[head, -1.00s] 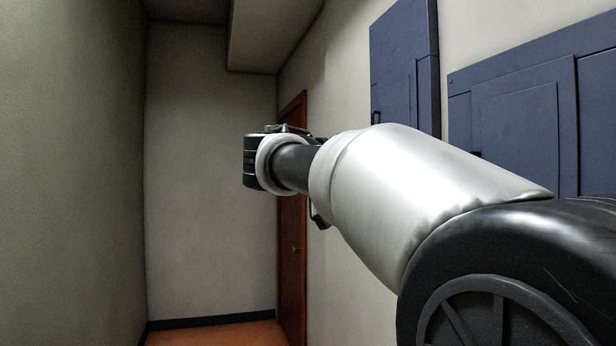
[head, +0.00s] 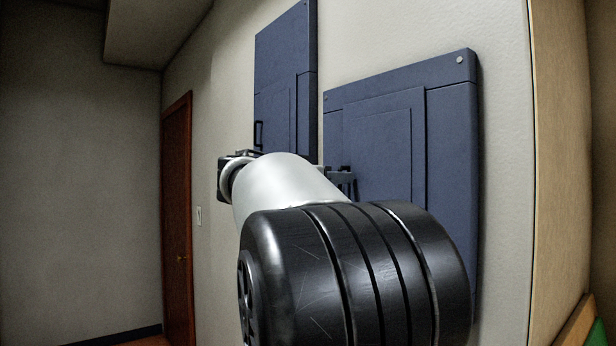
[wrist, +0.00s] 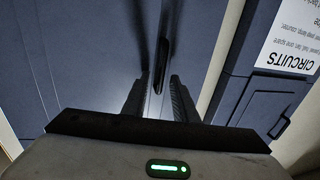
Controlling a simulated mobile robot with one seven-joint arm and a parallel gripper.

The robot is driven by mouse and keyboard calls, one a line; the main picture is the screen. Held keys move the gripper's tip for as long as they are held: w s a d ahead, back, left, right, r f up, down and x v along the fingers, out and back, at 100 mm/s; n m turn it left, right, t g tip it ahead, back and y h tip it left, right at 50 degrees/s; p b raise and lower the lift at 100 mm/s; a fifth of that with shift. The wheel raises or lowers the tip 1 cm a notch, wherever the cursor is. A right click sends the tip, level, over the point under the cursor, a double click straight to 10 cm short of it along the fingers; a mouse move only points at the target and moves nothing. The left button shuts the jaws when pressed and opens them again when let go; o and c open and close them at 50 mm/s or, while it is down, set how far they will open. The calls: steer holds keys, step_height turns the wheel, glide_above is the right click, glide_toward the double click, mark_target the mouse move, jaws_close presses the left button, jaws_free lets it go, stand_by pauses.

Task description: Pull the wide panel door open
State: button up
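The wide panel door (head: 380,150) is a blue recessed panel on the wall, right of a taller narrow panel. It looks shut, flush in its frame. In the wrist view the wide panel (wrist: 75,60) fills the left side. Its dark upright handle (wrist: 161,66) shows just beyond and between my fingertips. My gripper (wrist: 158,92) is open, its two black fingers apart with a gap between them, and I see no grip on the handle.
The narrow blue panel (head: 285,85) has its own black handle (head: 258,134). It also shows in the wrist view (wrist: 250,95), with a white CIRCUITS label (wrist: 292,42). A brown door (head: 177,220) stands further left.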

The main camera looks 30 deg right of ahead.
steer(key=shift+c, duration=0.4)
jaws_close()
stand_by(1.1)
